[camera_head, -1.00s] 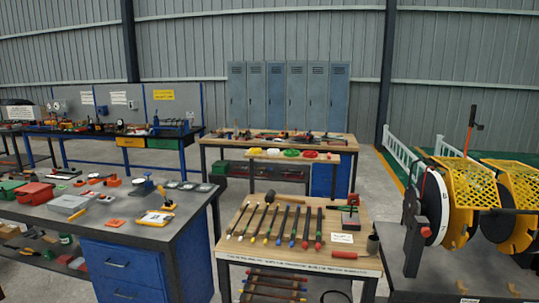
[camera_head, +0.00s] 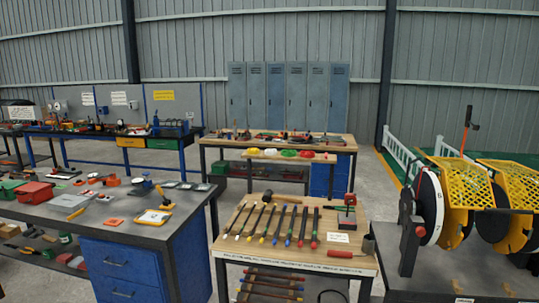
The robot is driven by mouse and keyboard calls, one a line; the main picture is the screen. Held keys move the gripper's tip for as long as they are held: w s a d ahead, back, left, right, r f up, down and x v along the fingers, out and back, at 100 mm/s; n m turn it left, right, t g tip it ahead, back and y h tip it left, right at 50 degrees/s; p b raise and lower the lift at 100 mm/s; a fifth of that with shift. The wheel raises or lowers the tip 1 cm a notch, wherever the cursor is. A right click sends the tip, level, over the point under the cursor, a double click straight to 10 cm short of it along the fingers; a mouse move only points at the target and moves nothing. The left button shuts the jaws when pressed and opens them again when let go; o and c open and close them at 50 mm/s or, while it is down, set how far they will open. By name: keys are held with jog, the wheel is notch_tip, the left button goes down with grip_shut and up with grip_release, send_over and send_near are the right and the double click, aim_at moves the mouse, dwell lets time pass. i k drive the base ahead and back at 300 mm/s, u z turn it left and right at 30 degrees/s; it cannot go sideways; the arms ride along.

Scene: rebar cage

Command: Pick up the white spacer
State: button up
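On the raised shelf strip at the front of the far wooden bench (camera_head: 275,147) lies a row of small coloured piles. My gripper is not in view.
A wooden table (camera_head: 345,261) with several coloured-end bars stands in front. A dark workbench (camera_head: 150,231) with blue drawers is at left. A yellow-guarded machine (camera_head: 455,200) is at right. Grey lockers (camera_head: 290,97) stand behind. Grey floor shows between the benches.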

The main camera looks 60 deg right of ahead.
aim_at(271, 152)
jog(key=k, duration=1.8)
jog(key=z, duration=1.4)
jog(key=i, duration=1)
jog(key=u, duration=0.1)
